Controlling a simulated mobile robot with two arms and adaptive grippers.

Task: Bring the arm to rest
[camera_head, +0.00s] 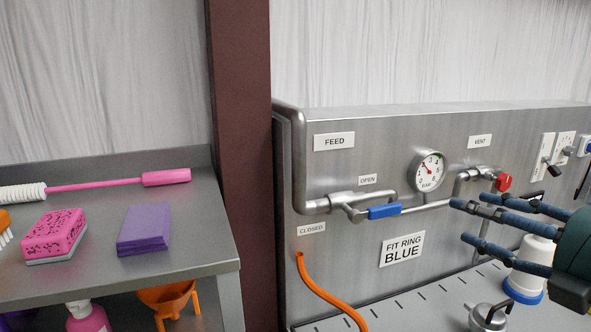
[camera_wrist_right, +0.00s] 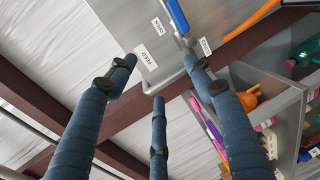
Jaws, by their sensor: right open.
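My right gripper (camera_head: 461,221) comes in from the right edge of the head view. Its blue, three-fingered jaws are spread, with nothing between them. The fingers point left, in front of the steel panel (camera_head: 340,235), below the red vent knob (camera_head: 504,182). The fingertips are to the right of the blue feed lever (camera_head: 384,211), which lies about level. In the right wrist view, the open gripper (camera_wrist_right: 158,75) shows three separate fingertips with the panel (camera_wrist_right: 118,18) beyond them. My left gripper is not in view.
A white container with a blue ring (camera_head: 523,290) stands under the right gripper, partly hidden. A metal lid-like part (camera_head: 489,317) and an orange hose (camera_head: 322,290) are near the bottom. A gauge (camera_head: 429,170) is on the panel. A shelf (camera_head: 100,270) with cleaning items stands left.

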